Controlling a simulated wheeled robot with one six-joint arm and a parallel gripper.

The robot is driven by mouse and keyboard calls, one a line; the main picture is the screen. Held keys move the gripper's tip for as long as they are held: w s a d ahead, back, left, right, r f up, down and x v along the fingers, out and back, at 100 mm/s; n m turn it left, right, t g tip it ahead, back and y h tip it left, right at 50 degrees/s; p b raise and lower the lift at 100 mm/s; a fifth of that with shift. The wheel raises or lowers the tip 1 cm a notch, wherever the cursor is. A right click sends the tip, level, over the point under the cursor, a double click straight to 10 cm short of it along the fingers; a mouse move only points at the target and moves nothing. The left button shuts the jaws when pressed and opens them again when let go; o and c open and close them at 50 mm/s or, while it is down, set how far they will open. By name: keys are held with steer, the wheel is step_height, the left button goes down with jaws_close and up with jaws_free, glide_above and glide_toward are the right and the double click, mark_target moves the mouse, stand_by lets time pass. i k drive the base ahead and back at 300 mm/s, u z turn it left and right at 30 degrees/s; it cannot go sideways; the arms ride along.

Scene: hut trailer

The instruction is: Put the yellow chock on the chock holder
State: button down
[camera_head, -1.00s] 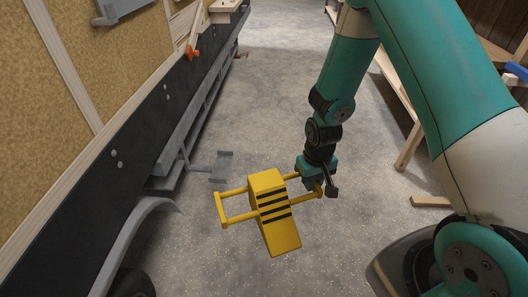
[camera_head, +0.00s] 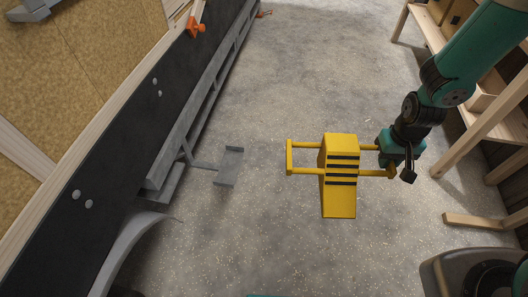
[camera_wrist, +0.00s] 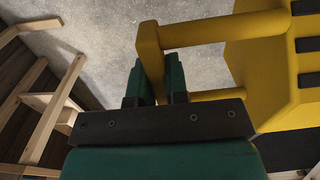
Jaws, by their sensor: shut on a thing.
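The yellow chock (camera_head: 340,185) has black stripes and a yellow tube handle on each side. My gripper (camera_head: 391,170) is shut on its right handle and holds the chock out over the floor. In the wrist view, my gripper (camera_wrist: 160,85) has its fingers around the end of the yellow handle, and part of the chock (camera_wrist: 262,75) fills the right side. The grey bracket on the trailer side, which looks like the chock holder (camera_head: 230,165), sticks out left of the chock. It is empty, and a gap separates it from the chock's left handle.
The trailer's dark side (camera_head: 120,135) and a grey fender (camera_head: 125,245) run along the left. Wooden shelving (camera_head: 490,125) stands on the right, with a plank (camera_head: 472,221) near its foot. The concrete floor (camera_head: 290,75) between them is clear.

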mark_target(229, 167)
steer(key=u, duration=0.4)
steer(key=i, duration=1.05)
steer(key=u, duration=0.55)
